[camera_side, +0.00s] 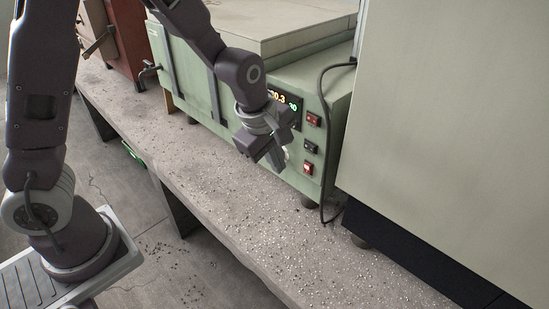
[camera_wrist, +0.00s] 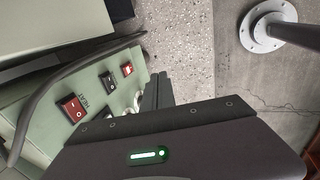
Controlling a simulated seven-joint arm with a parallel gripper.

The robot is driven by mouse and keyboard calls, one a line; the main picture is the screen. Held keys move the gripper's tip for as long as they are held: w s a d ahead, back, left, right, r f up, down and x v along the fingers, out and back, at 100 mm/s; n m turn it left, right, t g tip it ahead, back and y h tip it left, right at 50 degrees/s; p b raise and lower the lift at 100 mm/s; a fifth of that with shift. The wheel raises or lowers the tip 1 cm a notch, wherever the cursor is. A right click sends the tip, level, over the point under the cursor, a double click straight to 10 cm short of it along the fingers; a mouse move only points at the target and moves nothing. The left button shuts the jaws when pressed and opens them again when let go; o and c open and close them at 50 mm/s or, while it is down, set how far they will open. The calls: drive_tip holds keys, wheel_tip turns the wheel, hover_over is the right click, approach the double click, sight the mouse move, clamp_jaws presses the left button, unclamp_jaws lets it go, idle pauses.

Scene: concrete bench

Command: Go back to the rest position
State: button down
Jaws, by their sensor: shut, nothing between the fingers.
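My gripper (camera_side: 277,158) hangs in front of the control panel of a green machine (camera_side: 199,92) in the side view. Its fingers are shut with nothing held. In the wrist view my gripper's fingers (camera_wrist: 158,90) show as dark bars close together beside the panel. The panel carries a lit numeric display (camera_side: 284,104), partly hidden by my wrist. Below it are several rocker switches, among them a red one (camera_side: 313,119), a dark one (camera_side: 309,144) and a glowing red one (camera_side: 308,168). A pale knob, mostly hidden, shows just behind my fingers.
The concrete bench (camera_side: 270,229) is strewn with small pale specks and its front strip is free. A large pale cabinet (camera_side: 450,120) stands at the right, close to the panel. A black cable (camera_side: 322,150) hangs between them. A reddish-brown box (camera_side: 124,40) stands at the far left.

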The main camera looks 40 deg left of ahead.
drive_tip(key=shift+s+r, duration=0.45)
drive_tip(key=shift+r, duration=0.2)
drive_tip(key=s+a+r+m+h, duration=0.1)
drive_tip(key=s+a+r+m, duration=0.1)
drive_tip(key=s+r+m, duration=0.8)
drive_tip(key=s+a+r+m+t+y, duration=0.1)
drive_tip(key=s+a+r+m+t, duration=0.1)
drive_tip(key=s+m, duration=0.6)
drive_tip(key=s+a+r, duration=0.1)
drive_tip(key=s+r, duration=0.1)
drive_tip(key=s, duration=0.2)
